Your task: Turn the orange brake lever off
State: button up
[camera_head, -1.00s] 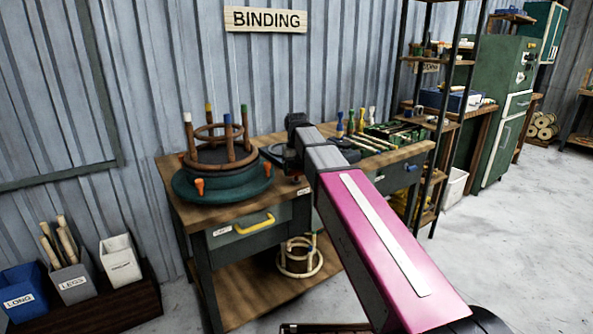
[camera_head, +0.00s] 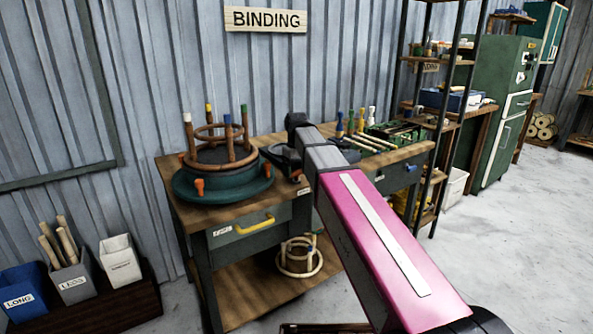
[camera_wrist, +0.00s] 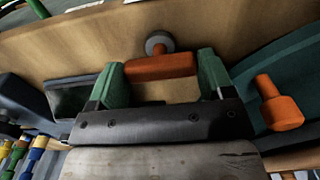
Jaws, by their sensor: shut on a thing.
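In the wrist view, my gripper (camera_wrist: 162,69) has green fingers on both ends of an orange lever (camera_wrist: 160,66), shut on it. The lever lies crosswise between the fingers, beside a round grey pivot (camera_wrist: 158,42). A second orange knob (camera_wrist: 278,106) stands to the right, apart from my fingers, by a dark teal surface. In the head view, two orange knobs show at the teal turntable (camera_head: 225,194), one at its front left (camera_head: 198,187) and one at its right (camera_head: 267,169). My fingers are hidden there by dark gear and my arm.
A rattan stool frame (camera_head: 222,150) stands upside down on the turntable. The wooden bench (camera_head: 205,215) carries colour-handled tools (camera_head: 350,125) at its right. A yellow-handled drawer (camera_head: 250,228) is below. Bins (camera_head: 120,262) stand on the left, and a dark shelf post (camera_head: 443,120) rises on the right.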

aim_at(296, 170)
jog(key=o, duration=0.9)
jog(key=shift+r, duration=0.1)
notch_tip(296, 170, up, 11)
jog(key=shift+f, duration=0.15)
